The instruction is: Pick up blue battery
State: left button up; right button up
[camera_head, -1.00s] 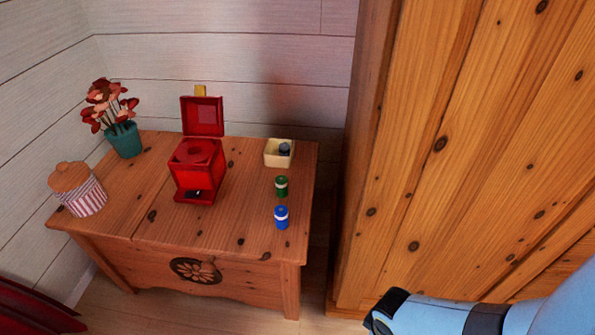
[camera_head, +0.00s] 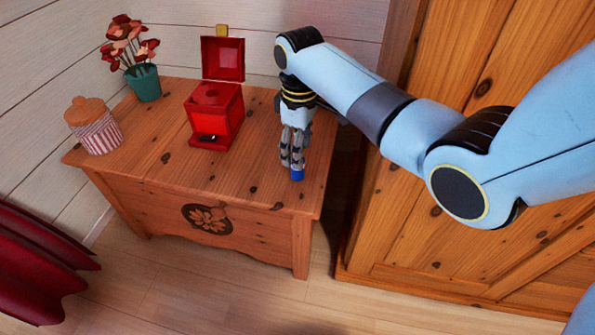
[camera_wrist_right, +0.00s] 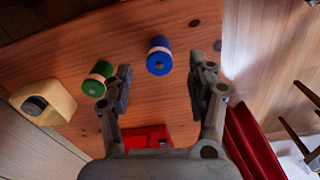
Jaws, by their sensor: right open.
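The blue battery (camera_head: 297,174) stands on the wooden chest near its right front corner; in the head view my gripper hides most of it. In the right wrist view the blue battery (camera_wrist_right: 159,60) shows whole, with a white band, ahead of and between the open fingers. My right gripper (camera_head: 292,165) points down over it, open; its fingers also show in the right wrist view (camera_wrist_right: 162,80), with nothing between their pads. The green battery (camera_wrist_right: 95,82) stands beside the left finger there; in the head view it is hidden. My left gripper is not in view.
A cream box (camera_wrist_right: 45,102) with a dark item in it stands near the green battery. A red box with open lid (camera_head: 215,110), a striped jar (camera_head: 95,128) and a potted flower (camera_head: 145,83) stand on the chest (camera_head: 180,170). A wooden wardrobe (camera_head: 400,240) rises at right.

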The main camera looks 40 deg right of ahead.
aim_at(296, 175)
notch_tip(296, 175, down, 5)
jog(key=b, duration=0.2)
jog(key=shift+w+f+b, duration=0.1)
jog(key=shift+b, duration=0.25)
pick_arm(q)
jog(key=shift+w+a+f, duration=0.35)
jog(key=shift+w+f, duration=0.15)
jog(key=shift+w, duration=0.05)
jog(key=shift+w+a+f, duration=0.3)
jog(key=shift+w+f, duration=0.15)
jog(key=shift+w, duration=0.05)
pick_arm(e)
grip_shut()
